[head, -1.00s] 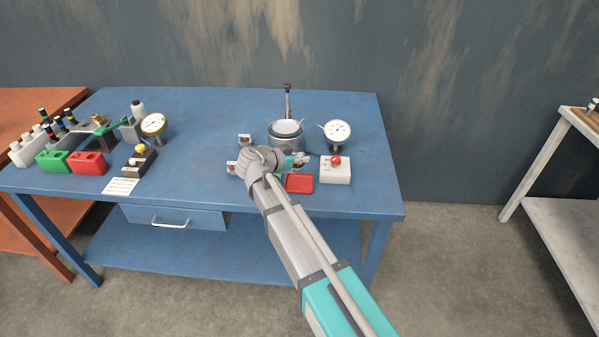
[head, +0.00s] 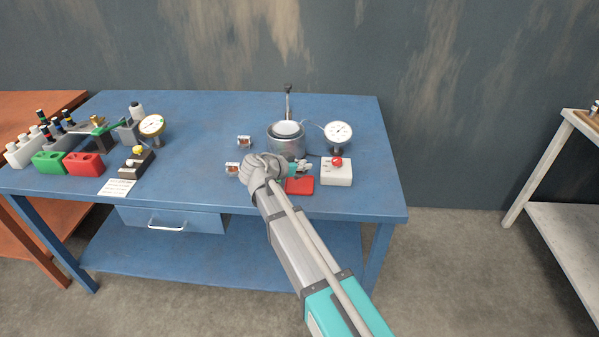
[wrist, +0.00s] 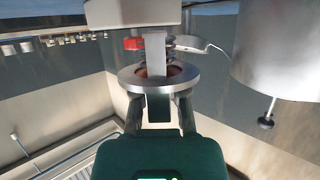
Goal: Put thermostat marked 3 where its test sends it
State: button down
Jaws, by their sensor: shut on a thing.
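My gripper (head: 304,166) is above the front of the blue bench, between the metal pot (head: 286,146) and the red tray (head: 299,186). In the wrist view its two fingers (wrist: 160,102) are shut on a thermostat, a metal ring flange (wrist: 128,80) with a coppery middle and a frame strap across it. Its number cannot be read. Two more thermostats, one farther back (head: 244,142) and one nearer (head: 232,169), lie on the bench left of the pot. Their marks are too small to read.
A dial gauge (head: 338,133) and a white box with a red knob (head: 336,172) stand right of the pot. At the left are green (head: 49,162) and red (head: 85,164) blocks, another gauge (head: 151,126) and a paper card (head: 117,187). The bench's middle is clear.

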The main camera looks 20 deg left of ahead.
jog(key=shift+f+b, duration=0.35)
jog(key=shift+f, duration=0.25)
jog(key=shift+f, duration=0.25)
